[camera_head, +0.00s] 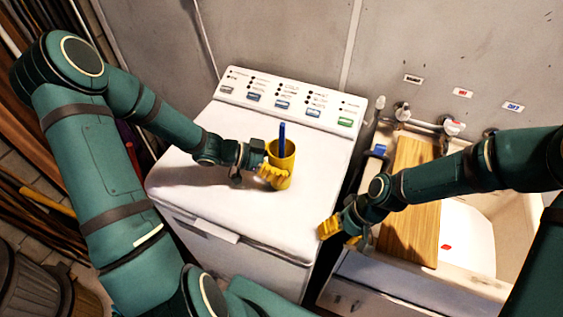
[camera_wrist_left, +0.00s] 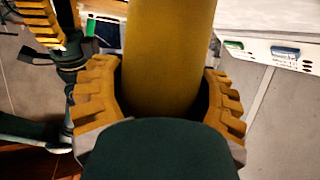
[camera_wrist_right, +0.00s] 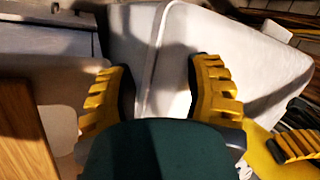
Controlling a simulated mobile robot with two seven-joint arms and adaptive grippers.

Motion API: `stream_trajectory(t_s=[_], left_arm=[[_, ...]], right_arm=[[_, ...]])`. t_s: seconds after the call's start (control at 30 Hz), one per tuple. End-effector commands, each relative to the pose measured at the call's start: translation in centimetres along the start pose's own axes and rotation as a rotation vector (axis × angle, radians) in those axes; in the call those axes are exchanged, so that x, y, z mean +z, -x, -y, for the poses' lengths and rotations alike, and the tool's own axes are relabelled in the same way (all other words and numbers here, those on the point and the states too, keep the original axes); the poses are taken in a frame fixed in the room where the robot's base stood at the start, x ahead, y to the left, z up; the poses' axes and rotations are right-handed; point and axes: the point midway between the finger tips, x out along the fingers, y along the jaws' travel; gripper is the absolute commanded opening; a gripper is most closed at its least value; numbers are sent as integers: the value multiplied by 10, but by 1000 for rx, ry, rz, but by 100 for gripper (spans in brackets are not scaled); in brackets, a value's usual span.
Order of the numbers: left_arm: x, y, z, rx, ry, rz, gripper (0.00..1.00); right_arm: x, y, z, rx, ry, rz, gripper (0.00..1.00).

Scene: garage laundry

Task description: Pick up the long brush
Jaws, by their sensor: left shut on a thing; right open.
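A yellow cylindrical cup (camera_head: 281,160) is upright at the top of the white washing machine. A blue stick (camera_head: 282,138) rises from it, perhaps the handle of the long brush; its lower part is hidden inside. My left gripper (camera_head: 273,174) is shut around the cup's side, not on the stick. In the left wrist view the cup (camera_wrist_left: 168,50) fills the space between the yellow fingers. I cannot tell whether its base touches the lid. My right gripper (camera_head: 336,233) is open and empty, near the machine's right edge; its spread fingers show in the right wrist view (camera_wrist_right: 158,78).
The washing machine lid (camera_head: 225,205) is otherwise clear. A sink (camera_head: 510,235) at right has a wooden board (camera_head: 412,225) across it and a tap (camera_head: 403,113) behind. A small blue item (camera_head: 379,150) is beside the board. A dark bin (camera_head: 35,290) stands at lower left.

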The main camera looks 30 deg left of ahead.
Motion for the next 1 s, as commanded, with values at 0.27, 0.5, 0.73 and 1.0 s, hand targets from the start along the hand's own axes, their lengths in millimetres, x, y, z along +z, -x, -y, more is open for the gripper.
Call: stream_trajectory(t_s=[0.27, 0.5, 0.73, 1.0], left_arm=[[0, 0, 0, -1, 0, 1, 30], [0, 0, 0, -1, 0, 1, 30], [1, 0, 0, -1, 0, 2, 30], [1, 0, 0, -1, 0, 1, 30]], right_arm=[[-90, 59, 50, 134, 481, 72, 52], [-142, 126, 117, 264, 838, 149, 52], [-162, 183, 195, 369, 1090, 206, 52], [-161, 210, 246, 416, 1204, 222, 52]])
